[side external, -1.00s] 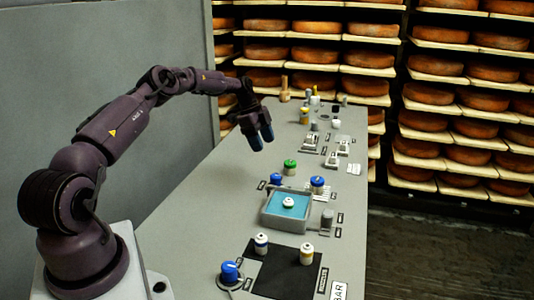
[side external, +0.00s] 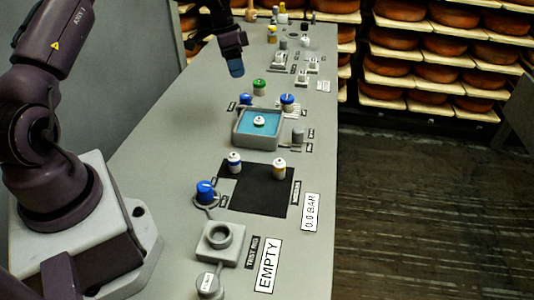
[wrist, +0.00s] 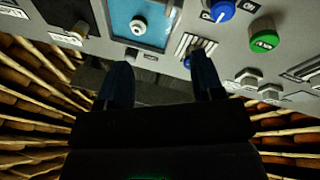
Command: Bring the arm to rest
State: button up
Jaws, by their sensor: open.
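My gripper (side external: 236,66) hangs above the far-middle part of the grey work table in the side view, with its blue-tipped fingers pointing down. In the wrist view my gripper (wrist: 160,85) shows two dark blue fingers set well apart, with nothing between them. It is open and empty. The grey table (side external: 150,160) carries the fittings and small containers. My arm reaches over it from the left; its upper links leave the top of the side view.
A black mat (side external: 258,200) and a grey socket (side external: 220,238) lie nearer. Cheese shelves (side external: 430,50) stand behind.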

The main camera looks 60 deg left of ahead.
jog(key=s+d+r+n+t+y, duration=0.1)
jog(key=s+d+r+n+t, duration=0.1)
jog(key=s+d+r, duration=0.8)
jog(key=s+d+r+n+t+y, duration=0.2)
jog(key=s+d+r, duration=0.7)
jog(key=s+d, duration=0.4)
jog(key=shift+s+r+n+t, duration=0.3)
jog(key=shift+s+r+t, duration=0.1)
jog(key=shift+s, duration=1)
